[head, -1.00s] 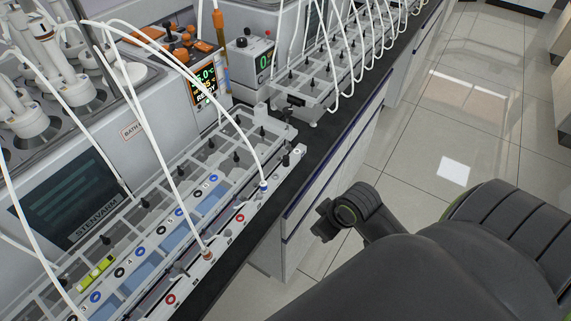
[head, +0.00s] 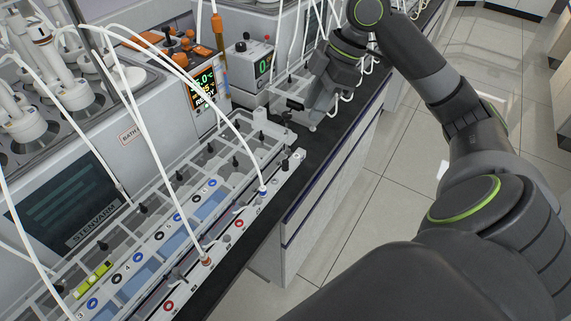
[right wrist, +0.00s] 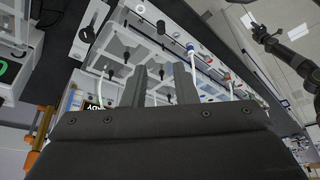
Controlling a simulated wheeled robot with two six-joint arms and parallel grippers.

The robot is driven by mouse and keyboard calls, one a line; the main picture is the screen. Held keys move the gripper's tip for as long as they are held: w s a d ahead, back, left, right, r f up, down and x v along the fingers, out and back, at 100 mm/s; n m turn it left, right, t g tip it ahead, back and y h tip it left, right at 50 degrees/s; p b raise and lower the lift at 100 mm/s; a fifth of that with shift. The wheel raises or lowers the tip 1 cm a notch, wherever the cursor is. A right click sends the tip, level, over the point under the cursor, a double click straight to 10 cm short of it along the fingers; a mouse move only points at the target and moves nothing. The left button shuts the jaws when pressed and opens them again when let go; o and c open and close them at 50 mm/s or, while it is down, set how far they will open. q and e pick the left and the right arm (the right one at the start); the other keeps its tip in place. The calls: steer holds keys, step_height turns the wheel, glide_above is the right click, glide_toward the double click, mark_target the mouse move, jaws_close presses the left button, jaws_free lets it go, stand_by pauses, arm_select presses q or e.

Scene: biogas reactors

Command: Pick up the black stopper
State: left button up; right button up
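Several small black stoppers stand in the grey rack (head: 222,178) of the near bath; one is near its far end (head: 261,136), and another is on the white strip at its right edge (head: 285,165). I cannot tell which stopper is meant. My right gripper (head: 292,103) is above the bench just past that corner. In the right wrist view its two fingers (right wrist: 163,85) are apart, with nothing seen between them, and rack and stoppers (right wrist: 160,27) lie beyond. A dark gripper, likely my left (right wrist: 262,34), shows small there.
White tubes arch over the rack, some plugged into the white strip. A second rack (head: 292,84) stands behind, partly hidden by my right arm. The bath unit with its lit display (head: 204,88) is at left. The black bench edge (head: 318,160) and open floor lie right.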

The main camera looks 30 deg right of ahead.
glide_above(287, 161)
steer(key=d, duration=0.2)
steer(key=f, duration=1)
steer(key=shift+s+a, duration=0.15)
steer(key=shift+a, duration=0.05)
steer(key=x, duration=0.3)
steer(key=p+x, duration=0.1)
steer(key=shift+s+d+f, duration=0.2)
steer(key=shift+s+f, duration=0.1)
steer(key=shift+f, duration=0.05)
steer(key=shift+w+a+f, duration=0.1)
steer(key=shift+a+f, duration=0.1)
steer(key=shift+f, duration=0.35)
steer(key=shift+c, duration=0.5)
jaws_close()
